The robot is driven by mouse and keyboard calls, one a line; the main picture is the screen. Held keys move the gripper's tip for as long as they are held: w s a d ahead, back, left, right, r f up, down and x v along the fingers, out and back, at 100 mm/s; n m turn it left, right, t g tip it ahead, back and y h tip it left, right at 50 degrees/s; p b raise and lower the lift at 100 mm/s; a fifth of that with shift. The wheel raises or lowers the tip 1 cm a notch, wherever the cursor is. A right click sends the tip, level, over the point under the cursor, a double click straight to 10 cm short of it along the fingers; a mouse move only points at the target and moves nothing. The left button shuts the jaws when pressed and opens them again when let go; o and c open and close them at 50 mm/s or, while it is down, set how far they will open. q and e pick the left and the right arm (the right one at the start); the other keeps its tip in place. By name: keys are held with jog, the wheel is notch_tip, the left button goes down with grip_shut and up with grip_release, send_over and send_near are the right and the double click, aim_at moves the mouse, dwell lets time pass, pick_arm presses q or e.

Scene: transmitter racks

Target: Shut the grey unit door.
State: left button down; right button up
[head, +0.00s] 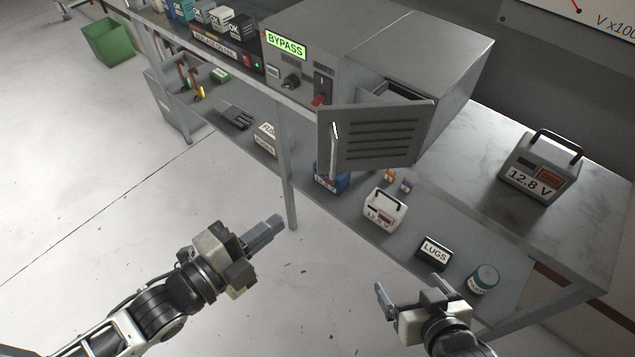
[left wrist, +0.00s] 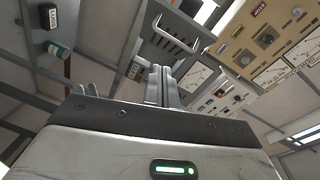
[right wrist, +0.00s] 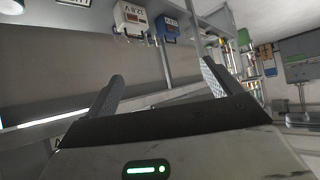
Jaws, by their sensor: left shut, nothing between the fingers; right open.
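The grey unit (head: 420,60) stands on the bench top. Its louvred grey door (head: 375,136) hangs open toward me, with a pale vertical handle (head: 335,150) on its left part. The opening (head: 392,90) behind the door is partly visible. My left gripper (head: 272,230) is shut and empty, in front of the bench and below left of the door, not touching it. The door's handle also shows in the left wrist view (left wrist: 178,36). My right gripper (head: 402,290) is open and empty, low in front of the shelf; its fingers show in the right wrist view (right wrist: 160,85).
A 12.8 V battery (head: 543,165) stands on the bench right of the unit. The lower shelf holds a white battery (head: 384,210), a blue battery (head: 330,180), a LUGS box (head: 433,252) and a teal can (head: 483,279). A bench leg (head: 287,175) stands beyond my left gripper.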

pick_arm(q)
jog(key=w+d+r+m+h+p, duration=0.1)
jog(key=w+d+m, duration=0.3)
jog(key=w+d, duration=0.3)
jog(key=w, duration=0.3)
jog(key=shift+d+r+h, duration=0.15)
jog(key=shift+d+h, duration=0.15)
jog(key=shift+h, duration=0.1)
jog(key=shift+w+a+g, duration=0.1)
jog(key=shift+g, duration=0.2)
